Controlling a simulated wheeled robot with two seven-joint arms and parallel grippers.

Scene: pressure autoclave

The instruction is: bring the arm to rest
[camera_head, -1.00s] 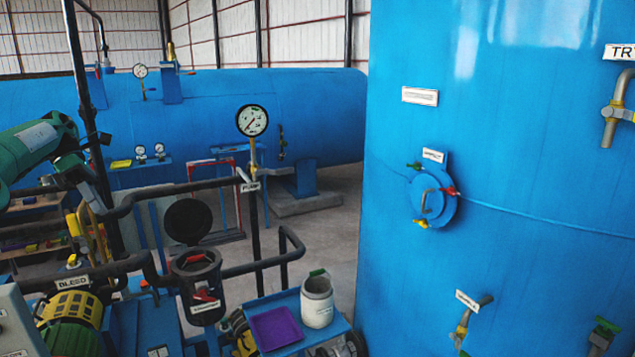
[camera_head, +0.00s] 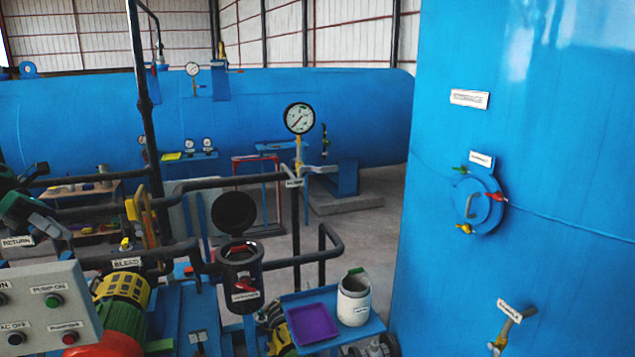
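My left gripper (camera_head: 45,222) is at the left edge of the head view, on the dark green and black end of my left arm. It is partly cut off by the frame, and I cannot tell whether its fingers are open or shut. No held object can be made out. It appears above the grey control panel (camera_head: 35,312) in the picture; the gap between them is unclear. My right gripper is not in view.
Black pipes (camera_head: 185,249) and an open strainer pot (camera_head: 241,272) stand near the middle. A blue stand holds a purple tray (camera_head: 312,322) and a white jar (camera_head: 354,300). A large blue tank (camera_head: 540,150) fills the right, and a horizontal blue vessel (camera_head: 290,112) lies behind.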

